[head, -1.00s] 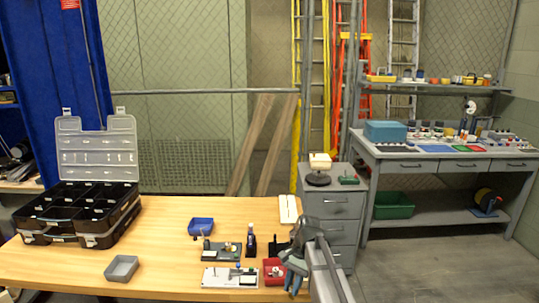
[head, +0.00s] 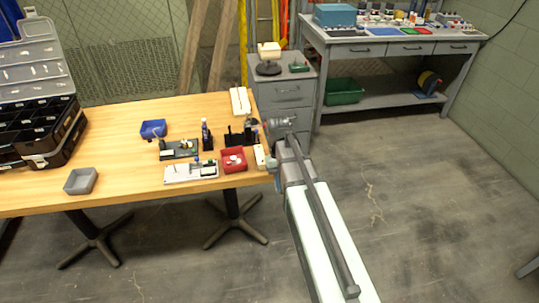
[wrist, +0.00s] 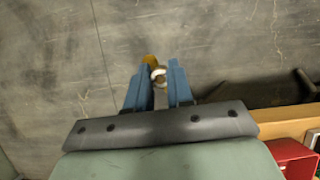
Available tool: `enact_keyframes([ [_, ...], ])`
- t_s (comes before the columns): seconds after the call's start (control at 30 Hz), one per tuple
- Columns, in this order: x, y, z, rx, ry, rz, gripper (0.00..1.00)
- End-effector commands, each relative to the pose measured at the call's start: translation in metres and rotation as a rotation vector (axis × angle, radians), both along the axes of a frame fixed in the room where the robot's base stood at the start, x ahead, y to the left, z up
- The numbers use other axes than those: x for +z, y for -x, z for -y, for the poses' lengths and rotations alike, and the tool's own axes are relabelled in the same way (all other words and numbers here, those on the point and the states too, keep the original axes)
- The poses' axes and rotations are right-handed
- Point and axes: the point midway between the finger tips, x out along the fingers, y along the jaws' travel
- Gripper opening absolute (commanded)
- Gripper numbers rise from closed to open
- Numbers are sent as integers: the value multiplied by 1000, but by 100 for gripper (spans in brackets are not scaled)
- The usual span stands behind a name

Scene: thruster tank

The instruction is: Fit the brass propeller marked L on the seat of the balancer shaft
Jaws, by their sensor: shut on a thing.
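My gripper (wrist: 156,84) shows in the wrist view with its two blue fingers close together over the floor. A small brass-coloured piece (wrist: 151,60) and a pale metal ring are held at the fingertips. Most of the held piece is hidden, and no L mark can be read. In the head view my arm's end is just beyond the table's right edge, and the fingers are mostly hidden. I cannot pick out the balancer shaft for certain. A white-based fixture (head: 190,172) and a dark-based fixture (head: 178,150) stand near the table's right end.
On the table (head: 115,185) are a red bin (head: 233,153), a blue bin (head: 153,129), a grey tray (head: 81,181), a black rack (head: 236,138) and a black compartment case (head: 40,150). A grey drawer cabinet (head: 283,95) stands behind.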

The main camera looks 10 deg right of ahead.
Motion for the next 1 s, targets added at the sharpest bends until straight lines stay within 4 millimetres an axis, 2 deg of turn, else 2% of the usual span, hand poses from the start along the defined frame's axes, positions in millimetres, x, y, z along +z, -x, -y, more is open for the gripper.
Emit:
enact_keyframes([
  [0.17, 3, -26, 3, 160, 0, 10, 0],
  [0.53, 19, -89, 9, 661, -4, 21, 0],
  [1.0, 52, -153, -2, 1194, -10, 23, 0],
])
